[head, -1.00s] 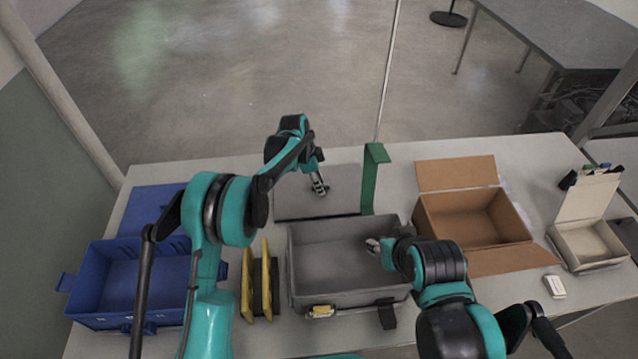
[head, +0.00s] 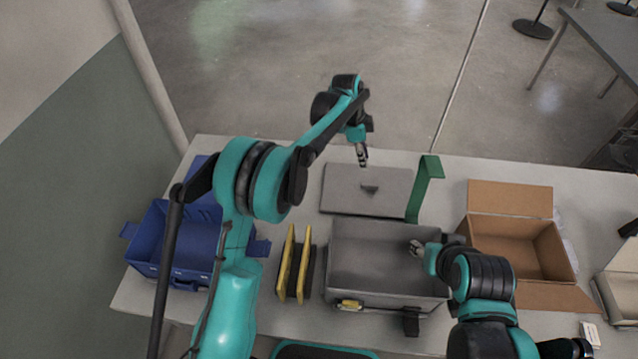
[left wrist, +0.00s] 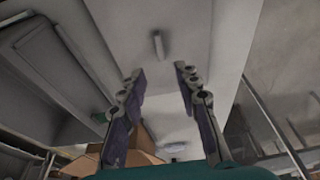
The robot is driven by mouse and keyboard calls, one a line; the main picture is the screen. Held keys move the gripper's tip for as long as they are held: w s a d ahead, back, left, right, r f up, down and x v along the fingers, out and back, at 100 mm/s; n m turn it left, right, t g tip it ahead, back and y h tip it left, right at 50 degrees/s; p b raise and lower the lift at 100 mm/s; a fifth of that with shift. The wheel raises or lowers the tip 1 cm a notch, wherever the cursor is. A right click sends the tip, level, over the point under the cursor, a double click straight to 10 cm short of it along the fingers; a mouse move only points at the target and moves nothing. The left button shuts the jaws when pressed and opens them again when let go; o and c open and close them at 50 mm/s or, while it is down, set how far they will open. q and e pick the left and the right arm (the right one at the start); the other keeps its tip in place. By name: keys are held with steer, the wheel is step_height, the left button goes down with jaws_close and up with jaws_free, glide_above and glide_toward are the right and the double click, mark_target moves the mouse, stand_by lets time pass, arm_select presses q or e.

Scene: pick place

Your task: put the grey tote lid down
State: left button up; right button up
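The grey tote lid (head: 340,188) lies flat on the table behind the grey tote (head: 385,290), with its dark handle (head: 370,189) facing up. My left gripper (head: 362,162) is above the lid's far edge, apart from the handle. In the left wrist view my left gripper (left wrist: 158,85) has its two fingers spread with nothing between them. The tote is open. My right gripper (head: 414,248) is over the tote's right part; its fingers are too small to tell open from shut.
A green upright bracket (head: 424,180) stands right of the lid. The blue crate (head: 165,262) and yellow-edged upright pieces (head: 286,265) are on the left. An open cardboard box (head: 520,245) is on the right. Beyond the far table edge is open floor.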

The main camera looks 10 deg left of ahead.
arm_select(q)
steer(key=s+a+r+n+t+y, duration=0.1)
steer(key=s+a+r+n+t, duration=0.3)
steer(key=s+a+r+n, duration=0.8)
steer(key=s+a+f+n+t+y, duration=0.1)
steer(key=s+a, duration=0.3)
steer(key=s, duration=0.6)
steer(key=s+a+f+n+t+y, duration=0.1)
steer(key=s+a+n, duration=0.3)
steer(key=s, duration=0.6)
steer(key=shift+s+a+f+n+t, duration=0.15)
steer(key=shift+f+n+t, duration=0.15)
steer(key=shift+f+t, duration=0.35)
steer(key=shift+s+f+g, duration=0.1)
steer(key=shift+f+g, duration=0.05)
steer(key=shift+g, duration=0.1)
